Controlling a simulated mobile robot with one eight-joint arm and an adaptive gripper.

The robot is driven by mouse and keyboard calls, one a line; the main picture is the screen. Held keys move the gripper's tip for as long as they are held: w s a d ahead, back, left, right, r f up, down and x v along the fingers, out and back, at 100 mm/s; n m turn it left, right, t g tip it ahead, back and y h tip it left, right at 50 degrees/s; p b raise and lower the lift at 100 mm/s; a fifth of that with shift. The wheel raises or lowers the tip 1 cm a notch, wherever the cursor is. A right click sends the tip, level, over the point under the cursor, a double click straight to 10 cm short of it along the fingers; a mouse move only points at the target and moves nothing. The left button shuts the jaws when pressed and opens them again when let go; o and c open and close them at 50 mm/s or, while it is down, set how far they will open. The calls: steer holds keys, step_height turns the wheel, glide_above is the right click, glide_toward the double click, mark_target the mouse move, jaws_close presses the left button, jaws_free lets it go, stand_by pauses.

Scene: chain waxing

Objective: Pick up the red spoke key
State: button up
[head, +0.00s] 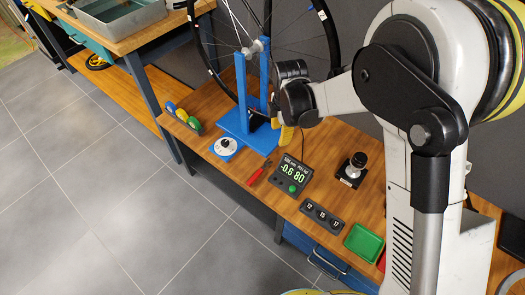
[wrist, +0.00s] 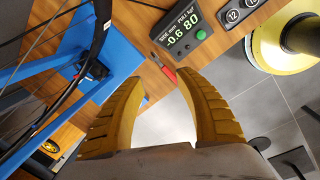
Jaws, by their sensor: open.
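The red spoke key (head: 256,176) lies flat on the wooden bench, between the round white dial on the blue base and the black digital readout. In the wrist view the red key (wrist: 168,73) shows just beyond the fingertips, near the right one. My gripper (head: 287,136) hangs over the bench beside the blue truing stand, up and to the right of the key in the head view. In the wrist view its two yellow fingers (wrist: 160,78) are spread apart with nothing between them.
The blue truing stand (head: 241,95) holds a wheel close to my gripper. The readout (head: 291,174) stands right of the key. A numbered black block (head: 322,215), a green tray (head: 364,243) and a black-and-silver knob (head: 353,168) are farther right. The bench's front edge is near the key.

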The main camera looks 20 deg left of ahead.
steer(key=s+a+f+n+g, duration=0.1)
steer(key=s+a+f+n, duration=0.1)
steer(key=a+f+n, duration=0.3)
steer(key=s+a+f+n, duration=0.1)
steer(key=a+f, duration=0.2)
steer(key=f, duration=0.4)
steer(key=b, duration=0.1)
glide_above(257, 174)
steer(key=shift+n+h, duration=0.3)
steer(key=f, duration=0.6)
steer(key=shift+s+a+f, duration=0.15)
steer(key=shift+a+f, duration=0.05)
steer(key=f+b, duration=0.1)
steer(key=f, duration=0.2)
steer(key=f+b, duration=0.2)
steer(key=shift+d+f, duration=0.2)
steer(key=shift+f, duration=0.2)
steer(key=shift+r, duration=0.1)
jaws_close()
